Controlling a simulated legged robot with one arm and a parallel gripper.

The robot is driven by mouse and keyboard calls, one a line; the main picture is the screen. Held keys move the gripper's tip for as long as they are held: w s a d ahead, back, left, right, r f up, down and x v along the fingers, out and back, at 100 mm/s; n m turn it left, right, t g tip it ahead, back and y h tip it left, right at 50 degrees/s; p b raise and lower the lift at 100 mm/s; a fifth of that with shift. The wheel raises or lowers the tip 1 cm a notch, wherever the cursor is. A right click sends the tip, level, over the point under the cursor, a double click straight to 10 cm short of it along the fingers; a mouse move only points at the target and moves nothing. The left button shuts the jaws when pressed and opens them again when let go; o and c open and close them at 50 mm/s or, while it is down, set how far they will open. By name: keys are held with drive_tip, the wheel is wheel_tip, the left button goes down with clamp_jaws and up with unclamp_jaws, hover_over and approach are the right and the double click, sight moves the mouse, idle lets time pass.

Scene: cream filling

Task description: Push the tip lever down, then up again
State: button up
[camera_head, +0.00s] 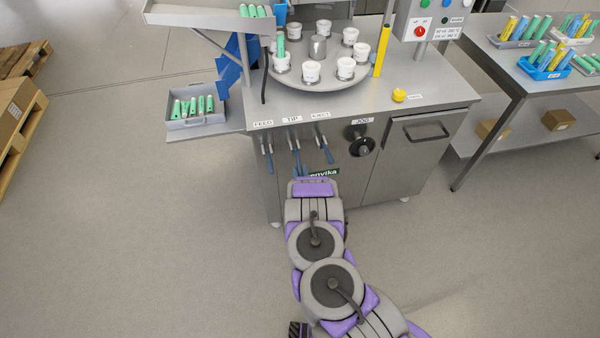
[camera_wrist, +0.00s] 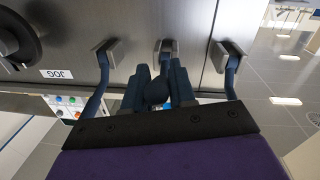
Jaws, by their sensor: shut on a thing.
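The tip lever (camera_head: 294,140) is the middle of three blue-handled levers on the front of the steel machine, under the TIP label (camera_head: 292,119). In the wrist view its metal mount (camera_wrist: 166,48) is at the top centre, and its rounded dark blue end (camera_wrist: 157,92) sits between my fingers. My gripper (camera_wrist: 160,85) is shut on this lever, with one finger on each side. In the head view my gripper (camera_head: 299,168) is at the lever's lower end, partly hidden by my wrist. The lever points down and outward from the panel.
The feed lever (camera_head: 268,155) hangs to the left and the eject lever (camera_head: 324,145) to the right, both close beside my gripper. A black jog knob (camera_head: 361,145) is farther right. A turntable with white cups (camera_head: 318,75) stands on top.

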sight(298, 156)
clamp_jaws()
drive_tip(key=shift+r, duration=0.15)
drive_tip(key=r+g+p, duration=0.1)
drive_tip(key=p, duration=0.2)
drive_tip(key=shift+s+r, duration=0.1)
drive_tip(key=shift+r, duration=0.1)
drive_tip(key=r+g+p, duration=0.1)
drive_tip(key=g+p, duration=0.1)
drive_tip(key=p, duration=0.2)
drive_tip(key=shift+r+h, duration=0.3)
drive_tip(key=shift+r, duration=0.1)
drive_tip(key=r+g+p, duration=0.2)
drive_tip(key=p, duration=0.1)
drive_tip(key=shift+w+a+g+h, duration=0.15)
drive_tip(key=shift+w+g+h, duration=0.15)
drive_tip(key=shift+w+r+g+p, duration=0.2)
drive_tip(key=shift+r+g+p, duration=0.2)
drive_tip(key=shift+g+p, duration=0.4)
drive_tip(key=shift+w+a+r+n+h, duration=0.1)
drive_tip(key=shift+n+h, duration=0.2)
